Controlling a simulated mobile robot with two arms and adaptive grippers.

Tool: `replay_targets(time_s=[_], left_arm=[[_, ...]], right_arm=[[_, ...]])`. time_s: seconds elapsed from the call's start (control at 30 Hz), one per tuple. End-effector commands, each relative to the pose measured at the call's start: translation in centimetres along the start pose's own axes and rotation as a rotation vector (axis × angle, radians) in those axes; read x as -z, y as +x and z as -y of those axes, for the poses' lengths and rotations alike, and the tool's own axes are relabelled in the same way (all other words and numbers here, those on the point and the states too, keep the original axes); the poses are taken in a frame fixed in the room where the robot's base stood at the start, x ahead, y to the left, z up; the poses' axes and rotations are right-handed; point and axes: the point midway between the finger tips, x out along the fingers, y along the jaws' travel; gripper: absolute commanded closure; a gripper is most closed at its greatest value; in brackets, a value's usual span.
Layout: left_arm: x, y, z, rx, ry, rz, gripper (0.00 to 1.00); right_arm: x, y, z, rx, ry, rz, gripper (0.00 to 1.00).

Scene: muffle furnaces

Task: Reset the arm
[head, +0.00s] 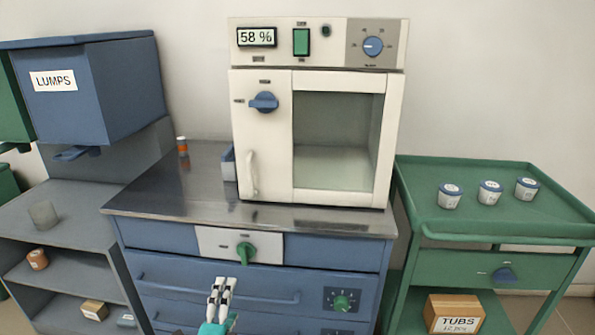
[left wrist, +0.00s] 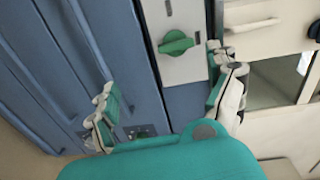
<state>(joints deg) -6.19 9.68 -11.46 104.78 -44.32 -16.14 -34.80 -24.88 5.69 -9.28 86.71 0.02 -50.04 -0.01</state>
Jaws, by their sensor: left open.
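My left gripper (head: 221,291) is in front of the blue drawer cabinet, low in the head view, just below the green knob (head: 245,252) on its white panel. In the left wrist view my left gripper (left wrist: 168,92) has its fingers spread wide with nothing between them. The green knob (left wrist: 176,44) shows beyond the fingers there, apart from them. My right gripper is in neither view. The white furnace (head: 262,150) stands on the steel top with its glass-windowed door shut and a display reading 58 %.
A green cart (head: 450,228) at the right holds several lidded cups (head: 489,192) and, below, a box marked TUBS (head: 454,312). A blue LUMPS bin (head: 85,90) hangs at the left above grey shelves (head: 60,210). The steel top (head: 150,195) is mostly clear left of the furnace.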

Motion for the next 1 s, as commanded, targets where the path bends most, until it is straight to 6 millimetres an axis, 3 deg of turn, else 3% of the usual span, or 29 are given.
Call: replay_targets(time_s=[0.17, 0.3, 0.4, 0.5, 0.8, 0.87, 0.9, 1.0], left_arm=[[-2.3, -3.2, -10.4, -0.264, -0.293, 0.134, 0.12], [-3.4, -8.5, -19.8, -0.506, -0.566, 0.305, 0.12], [-3.7, -13.1, -25.5, -0.66, -0.732, 0.441, 0.12], [-3.5, -17.3, -29.6, -0.778, -0.857, 0.562, 0.12], [-2.0, -28.3, -36.9, -1.032, -1.106, 0.876, 0.12], [-1.7, -30.4, -37.9, -1.074, -1.144, 0.937, 0.12], [-1.8, -30.9, -37.2, -1.077, -1.142, 0.942, 0.12], [-2.0, -32.4, -37.7, -1.087, -1.13, 0.946, 0.12]], right_arm=[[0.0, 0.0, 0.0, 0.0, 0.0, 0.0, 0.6], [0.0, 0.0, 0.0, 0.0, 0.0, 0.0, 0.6], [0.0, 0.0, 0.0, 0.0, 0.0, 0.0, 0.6], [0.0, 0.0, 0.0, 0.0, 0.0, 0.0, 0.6], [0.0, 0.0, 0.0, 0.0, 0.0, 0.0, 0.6], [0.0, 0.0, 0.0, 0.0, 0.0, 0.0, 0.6], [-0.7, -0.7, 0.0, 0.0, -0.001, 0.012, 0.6], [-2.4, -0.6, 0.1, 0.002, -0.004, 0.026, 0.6]])
